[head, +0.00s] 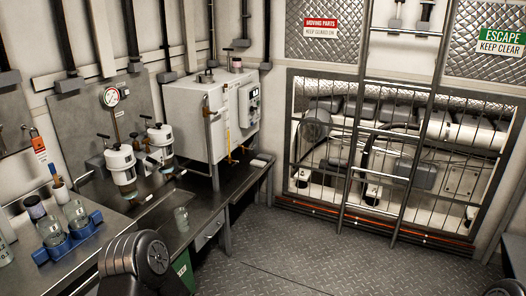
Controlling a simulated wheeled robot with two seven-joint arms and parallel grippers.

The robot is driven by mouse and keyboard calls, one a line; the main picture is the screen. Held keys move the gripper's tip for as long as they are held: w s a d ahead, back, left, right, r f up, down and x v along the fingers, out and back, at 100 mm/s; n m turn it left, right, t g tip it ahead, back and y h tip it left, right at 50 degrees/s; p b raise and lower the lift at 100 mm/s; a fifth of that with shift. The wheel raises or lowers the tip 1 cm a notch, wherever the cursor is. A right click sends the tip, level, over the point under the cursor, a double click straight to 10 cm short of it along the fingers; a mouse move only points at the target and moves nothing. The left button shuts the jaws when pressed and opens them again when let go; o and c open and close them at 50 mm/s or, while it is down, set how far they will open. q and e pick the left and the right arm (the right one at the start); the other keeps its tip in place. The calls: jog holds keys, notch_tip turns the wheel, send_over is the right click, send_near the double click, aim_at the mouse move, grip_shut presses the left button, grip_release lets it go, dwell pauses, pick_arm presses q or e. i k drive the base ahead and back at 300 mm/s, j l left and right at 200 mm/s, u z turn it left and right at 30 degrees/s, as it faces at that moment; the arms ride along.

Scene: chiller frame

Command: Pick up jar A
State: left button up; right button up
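No letter is readable on any jar, so I cannot tell which one is jar A. A labelled glass container (4,252) is cut off at the left edge. Neither of my grippers is in view; only dark rounded parts of my arms show at the bottom.
A large white tank (207,115) stands at the counter's far end. A ladder (411,145) stands before the caged machinery on the right. The metal floor (310,250) is clear.

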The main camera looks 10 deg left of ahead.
aim_at(182, 220)
jog(key=i+u, duration=0.1)
jog(key=i, duration=0.5)
jog(key=i+l+u, duration=0.1)
jog(key=i, duration=0.5)
jog(key=i+l+u, duration=0.1)
jog(key=i, duration=0.5)
jog(key=i+l+u, duration=0.15)
jog(key=i+u, duration=0.25)
jog(key=i+l+u, duration=0.55)
jog(key=u, duration=0.2)
jog(key=i+l+u, duration=0.45)
jog(key=l, duration=0.2)
jog(key=i, duration=0.4)
